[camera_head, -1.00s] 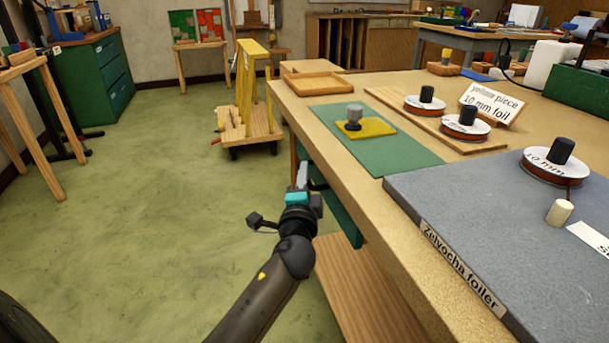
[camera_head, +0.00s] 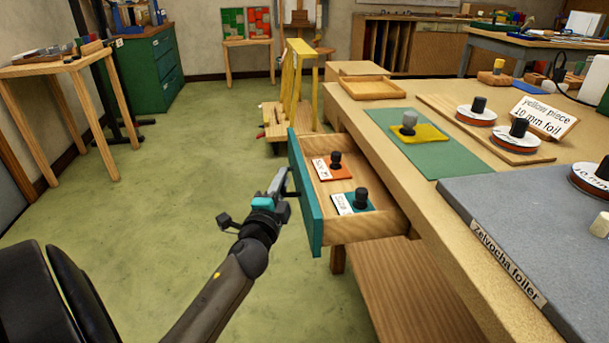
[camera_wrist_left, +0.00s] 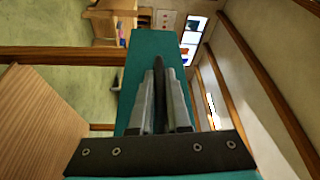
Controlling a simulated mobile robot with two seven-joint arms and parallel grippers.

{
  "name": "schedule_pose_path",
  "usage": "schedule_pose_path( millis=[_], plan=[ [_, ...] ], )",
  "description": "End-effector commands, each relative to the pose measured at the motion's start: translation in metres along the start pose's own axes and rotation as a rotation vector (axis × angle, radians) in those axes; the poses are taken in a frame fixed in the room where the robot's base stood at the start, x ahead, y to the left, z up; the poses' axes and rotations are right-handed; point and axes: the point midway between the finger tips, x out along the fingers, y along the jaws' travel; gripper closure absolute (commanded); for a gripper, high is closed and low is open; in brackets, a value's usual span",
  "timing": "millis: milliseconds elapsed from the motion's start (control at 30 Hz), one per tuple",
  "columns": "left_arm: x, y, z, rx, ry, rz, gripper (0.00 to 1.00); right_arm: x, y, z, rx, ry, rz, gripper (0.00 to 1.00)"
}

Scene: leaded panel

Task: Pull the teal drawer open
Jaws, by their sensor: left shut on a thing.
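The teal drawer (camera_head: 312,220) stands pulled out from the side of the workbench, its wooden inside showing. In it lie an orange piece (camera_head: 334,171) and a teal piece (camera_head: 358,203), each with a dark knob and a white label. My left gripper (camera_head: 283,184) is at the outer face of the drawer front, shut on the dark drawer handle (camera_wrist_left: 158,95). The left wrist view shows the jaws closed around the handle against the teal front (camera_wrist_left: 146,48). The handle is mostly hidden by the fingers. My right gripper is not in view.
The wooden workbench (camera_head: 480,190) carries a green mat (camera_head: 437,158) with a yellow piece, several foil reels and a grey foiler board (camera_head: 560,220). A yellow-framed cart (camera_head: 290,110) stands behind the drawer. The green floor left of the drawer is clear.

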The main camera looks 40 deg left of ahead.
Motion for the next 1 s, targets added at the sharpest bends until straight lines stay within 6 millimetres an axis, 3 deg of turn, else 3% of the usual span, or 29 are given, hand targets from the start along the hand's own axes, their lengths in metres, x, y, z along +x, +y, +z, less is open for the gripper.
schedule_pose_path(
  millis=[233,667,700,933,1000],
  plan=[
    [-0.009,-0.004,0.021,-0.001,0.002,0.001,1.0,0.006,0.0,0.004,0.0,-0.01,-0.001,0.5],
    [-0.011,-0.004,0.025,-0.002,0.001,0.001,1.0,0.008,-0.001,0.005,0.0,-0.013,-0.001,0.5],
    [-0.011,-0.004,0.025,-0.002,0.001,0.001,0.84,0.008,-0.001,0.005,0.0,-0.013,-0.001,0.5],
    [-0.011,-0.005,0.025,-0.001,0.0,0.0,0.58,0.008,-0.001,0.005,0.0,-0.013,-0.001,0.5],
    [-0.01,-0.005,0.025,-0.001,0.0,0.0,0.55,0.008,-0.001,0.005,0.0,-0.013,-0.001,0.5]
  ],
)
